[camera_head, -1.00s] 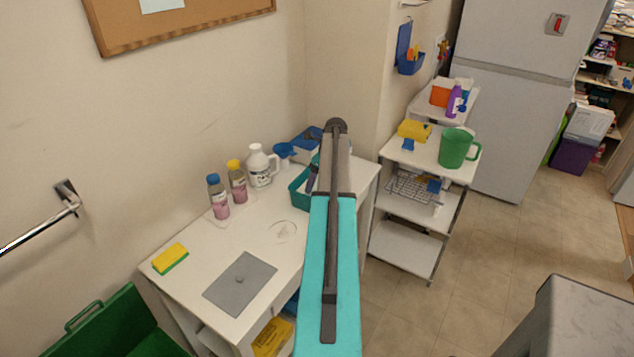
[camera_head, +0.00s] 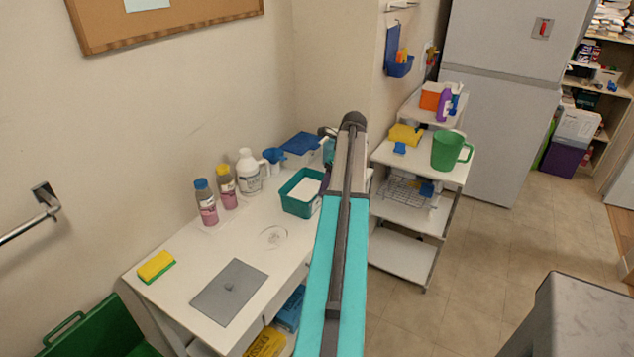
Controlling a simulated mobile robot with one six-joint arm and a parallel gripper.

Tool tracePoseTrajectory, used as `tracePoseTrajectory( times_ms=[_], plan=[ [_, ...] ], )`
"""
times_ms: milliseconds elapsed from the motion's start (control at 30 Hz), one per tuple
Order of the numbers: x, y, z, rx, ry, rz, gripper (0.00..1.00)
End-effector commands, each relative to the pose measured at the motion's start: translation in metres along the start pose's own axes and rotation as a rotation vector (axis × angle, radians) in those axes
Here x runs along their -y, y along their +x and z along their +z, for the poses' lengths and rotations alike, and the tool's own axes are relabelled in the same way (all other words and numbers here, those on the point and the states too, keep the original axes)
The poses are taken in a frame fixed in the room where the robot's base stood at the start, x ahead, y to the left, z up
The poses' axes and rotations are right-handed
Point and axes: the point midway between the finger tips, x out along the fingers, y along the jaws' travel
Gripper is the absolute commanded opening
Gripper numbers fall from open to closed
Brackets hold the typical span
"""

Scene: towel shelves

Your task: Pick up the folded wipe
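More folded cloth-like pieces, one yellow (camera_head: 265,342) and one blue (camera_head: 290,309), lie on the shelf under the white desk. I cannot tell which of these the task means. My teal and grey arm rises through the middle of the view, apart from all of them. My gripper's fingers are not visible; the arm hides what is behind its upper end.
The white desk (camera_head: 215,258) holds a yellow-green sponge (camera_head: 156,266), a grey plate (camera_head: 230,291), several bottles and a teal bin (camera_head: 298,207). The green jug (camera_head: 447,151) stands on the cart. A grey-topped unit (camera_head: 580,310) is at lower right. Floor right of the cart is clear.

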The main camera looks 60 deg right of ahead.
Motion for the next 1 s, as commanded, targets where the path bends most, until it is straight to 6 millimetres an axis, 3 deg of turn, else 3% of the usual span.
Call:
tracePoseTrajectory(
  times_ms=[33, 200, 400, 1000],
  plan=[
    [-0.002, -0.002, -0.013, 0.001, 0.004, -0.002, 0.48],
    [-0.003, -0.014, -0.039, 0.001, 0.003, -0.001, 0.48],
    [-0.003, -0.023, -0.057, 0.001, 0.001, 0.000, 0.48],
    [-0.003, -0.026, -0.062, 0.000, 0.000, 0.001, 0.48]
  ],
)
